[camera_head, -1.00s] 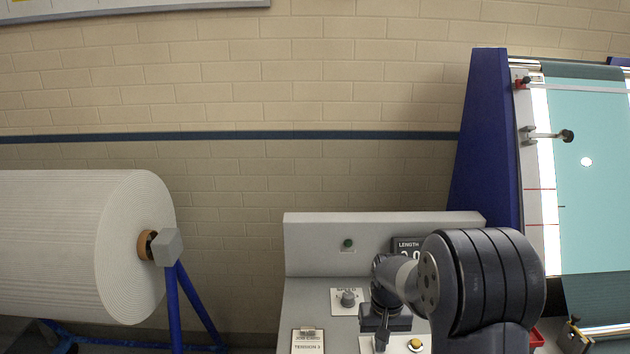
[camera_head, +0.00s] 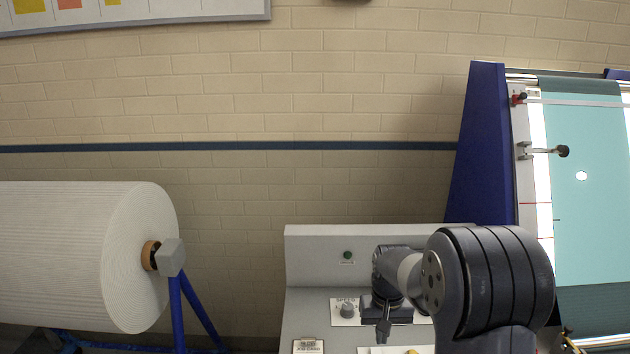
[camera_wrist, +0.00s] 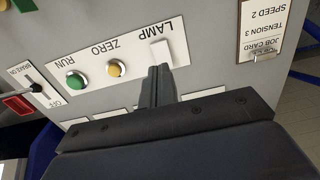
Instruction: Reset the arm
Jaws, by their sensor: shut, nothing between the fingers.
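My gripper (camera_head: 385,331) hangs over the grey control panel in the head view, with my dark arm to its right. In the wrist view the gripper (camera_wrist: 158,72) is shut and its fingers are together with nothing between them. The fingertips appear close to the white LAMP switch (camera_wrist: 160,50); I cannot tell whether they touch it. The yellow ZERO button (camera_wrist: 114,69) and green RUN button (camera_wrist: 75,79) sit beside it. The panel (camera_head: 305,255) also carries a SPEED knob (camera_head: 347,309).
A job card (camera_wrist: 262,28) lies on the panel. A red button (camera_wrist: 18,105) and a slider are at the wrist view's left. A large white roll (camera_head: 80,255) on a blue stand is at left. A blue frame (camera_head: 480,150) with teal cloth (camera_head: 585,150) stands at right.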

